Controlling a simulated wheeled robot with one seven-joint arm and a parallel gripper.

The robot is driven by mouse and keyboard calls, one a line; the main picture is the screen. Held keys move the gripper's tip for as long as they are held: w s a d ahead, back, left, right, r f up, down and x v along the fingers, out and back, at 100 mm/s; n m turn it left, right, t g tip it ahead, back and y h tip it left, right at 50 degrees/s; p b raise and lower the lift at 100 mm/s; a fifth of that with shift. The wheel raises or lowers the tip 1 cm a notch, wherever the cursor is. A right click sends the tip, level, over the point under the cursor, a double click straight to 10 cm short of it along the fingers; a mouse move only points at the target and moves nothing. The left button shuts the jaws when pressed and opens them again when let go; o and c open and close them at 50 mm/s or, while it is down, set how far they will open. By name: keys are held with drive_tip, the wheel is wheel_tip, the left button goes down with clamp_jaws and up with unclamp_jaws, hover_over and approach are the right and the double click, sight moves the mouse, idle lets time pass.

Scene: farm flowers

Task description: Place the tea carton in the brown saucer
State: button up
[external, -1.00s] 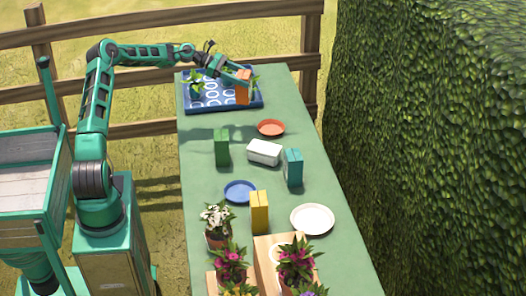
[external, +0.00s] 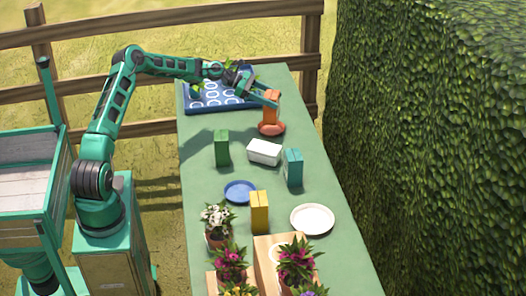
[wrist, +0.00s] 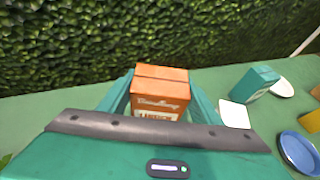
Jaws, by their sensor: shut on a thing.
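My gripper (external: 266,98) is shut on an orange carton (external: 272,108), which looks upright between the two fingers. In the wrist view the carton (wrist: 160,90) shows its top and a pale printed label that is hard to read. In the external view the carton's lower end is at the reddish-brown saucer (external: 272,131) and covers part of it. I cannot tell whether the carton touches the saucer. The saucer is hidden in the wrist view.
A blue patterned tray (external: 205,103) is behind left. Nearer are a green carton (external: 222,148), white box (external: 264,152), teal carton (external: 293,168), blue saucer (external: 240,192), yellow carton (external: 259,213) and white plate (external: 312,219). Potted flowers (external: 230,262) fill the near end.

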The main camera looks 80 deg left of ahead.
sight(279, 108)
drive_tip(key=shift+f, duration=2.05)
drive_tip(key=shift+f, duration=0.1)
drive_tip(key=o, duration=1.1)
drive_tip(key=shift+c, duration=0.2)
drive_tip(key=shift+r, duration=0.2)
drive_tip(key=v, duration=1.2)
drive_tip(key=shift+f, duration=0.1)
